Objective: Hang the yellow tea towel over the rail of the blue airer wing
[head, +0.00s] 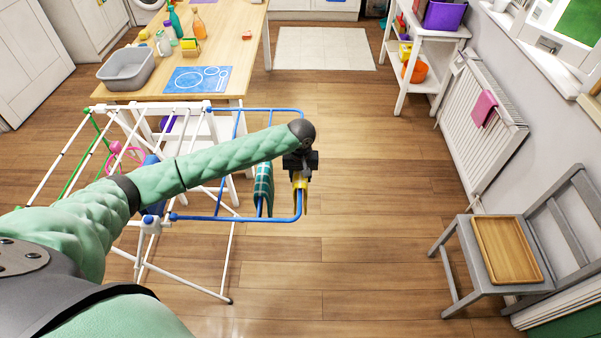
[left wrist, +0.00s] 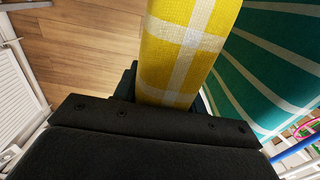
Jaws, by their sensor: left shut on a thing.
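The yellow tea towel (left wrist: 182,50), checked with white, fills the middle of the left wrist view and runs down between the jaws of my left gripper (left wrist: 165,105). In the head view a small part of the yellow towel (head: 300,181) shows under my left gripper (head: 300,165), at the blue rail's right end. The gripper is shut on it. The blue airer wing (head: 250,219) sticks out to the right of the white airer. I cannot tell whether the towel touches the rail. My right gripper is not in view.
A green checked cloth (head: 263,185) hangs on the wing just left of my gripper; it also shows in the left wrist view (left wrist: 265,75). A wooden table (head: 235,60) stands behind. A grey chair with a wooden tray (head: 507,250) stands right. Floor between is clear.

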